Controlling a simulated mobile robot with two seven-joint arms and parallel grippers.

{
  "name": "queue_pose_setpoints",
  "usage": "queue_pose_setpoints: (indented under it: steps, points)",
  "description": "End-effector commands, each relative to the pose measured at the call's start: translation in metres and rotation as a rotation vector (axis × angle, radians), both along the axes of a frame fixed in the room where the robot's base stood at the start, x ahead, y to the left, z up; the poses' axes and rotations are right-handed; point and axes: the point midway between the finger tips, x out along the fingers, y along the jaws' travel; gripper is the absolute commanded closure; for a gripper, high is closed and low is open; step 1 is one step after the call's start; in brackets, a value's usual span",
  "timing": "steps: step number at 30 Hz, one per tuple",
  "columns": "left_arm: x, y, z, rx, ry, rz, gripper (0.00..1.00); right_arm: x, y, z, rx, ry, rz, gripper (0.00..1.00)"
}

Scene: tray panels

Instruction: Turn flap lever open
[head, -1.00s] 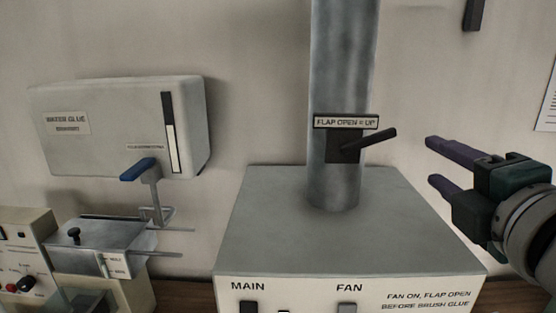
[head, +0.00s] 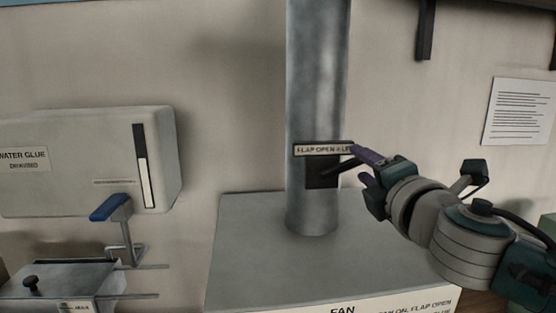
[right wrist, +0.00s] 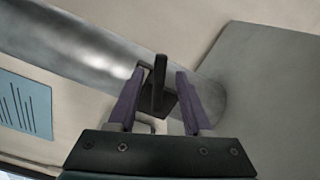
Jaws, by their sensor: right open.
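The dark flap lever (head: 340,168) sticks out to the right and slightly up from a black plate (head: 320,179) on the grey metal duct (head: 314,90). A label (head: 322,149) reading "FLAP OPEN = UP" sits just above it, its right end covered by a finger. My right gripper (head: 362,167) is open at the lever's outer end. In the right wrist view, the lever (right wrist: 158,85) stands between the two purple fingers (right wrist: 157,92), with a gap visible on both sides. Whether a finger touches it I cannot tell. My left gripper is not in view.
The duct rises from a grey box (head: 270,255) with a FAN label on its front. A water glue dispenser (head: 90,160) with a blue handle (head: 110,207) is at the left. A paper sheet (head: 519,112) hangs on the wall at the right.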

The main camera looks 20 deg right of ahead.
Motion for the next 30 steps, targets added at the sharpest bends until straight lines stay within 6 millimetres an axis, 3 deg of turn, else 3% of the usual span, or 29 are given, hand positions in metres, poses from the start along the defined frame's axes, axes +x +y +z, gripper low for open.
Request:
queue_pose_setpoints:
  steps: [11, 24, 30]
  points:
    - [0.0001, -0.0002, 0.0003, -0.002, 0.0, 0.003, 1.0, 0.0046, -0.0007, -0.0001, 0.001, 0.0, 0.001, 0.51]
    - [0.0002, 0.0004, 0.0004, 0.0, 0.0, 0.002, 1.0, 0.0043, -0.0008, -0.0001, 0.001, 0.0, 0.001, 1.0]
    - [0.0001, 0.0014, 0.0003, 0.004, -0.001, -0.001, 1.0, 0.0043, -0.0009, 0.0, 0.0, 0.0, 0.0, 1.0]
